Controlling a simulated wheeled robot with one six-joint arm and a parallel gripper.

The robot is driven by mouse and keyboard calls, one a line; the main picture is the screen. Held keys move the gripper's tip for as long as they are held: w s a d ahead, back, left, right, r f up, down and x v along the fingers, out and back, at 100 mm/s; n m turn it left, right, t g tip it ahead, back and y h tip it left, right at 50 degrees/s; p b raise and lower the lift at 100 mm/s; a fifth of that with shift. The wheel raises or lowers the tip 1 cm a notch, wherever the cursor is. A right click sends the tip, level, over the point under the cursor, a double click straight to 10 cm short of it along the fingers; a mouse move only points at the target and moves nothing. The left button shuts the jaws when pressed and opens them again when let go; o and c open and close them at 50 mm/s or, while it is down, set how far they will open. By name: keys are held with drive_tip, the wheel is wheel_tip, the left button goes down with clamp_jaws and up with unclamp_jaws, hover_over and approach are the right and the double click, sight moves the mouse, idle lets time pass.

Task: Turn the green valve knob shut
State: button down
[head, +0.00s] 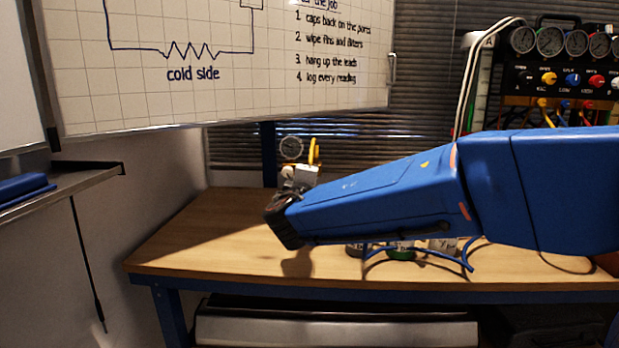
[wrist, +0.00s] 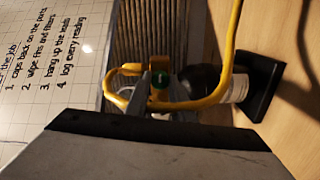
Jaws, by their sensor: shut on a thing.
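A yellow hose (wrist: 232,45) loops around the fingers and past a dark cylinder with a pale label (wrist: 234,84). In the head view my gripper (head: 300,176) is at the back left of the bench, mostly behind my blue wrist. The knob is hidden there.
A round gauge (head: 291,148) stands behind my gripper. The wooden bench (head: 190,240) is clear at its left. Below my arm are small containers, one with green on it (head: 402,254), and blue hoses (head: 468,262). A whiteboard (head: 230,60) hangs above; a gauge panel (head: 560,75) stands right.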

drive_tip(key=c, duration=1.5)
unclamp_jaws()
drive_tip(key=shift+c, duration=0.2)
drive_tip(key=s+a, duration=0.1)
drive_tip(key=s, duration=1.6)
drive_tip(key=shift+s+a, duration=0.2)
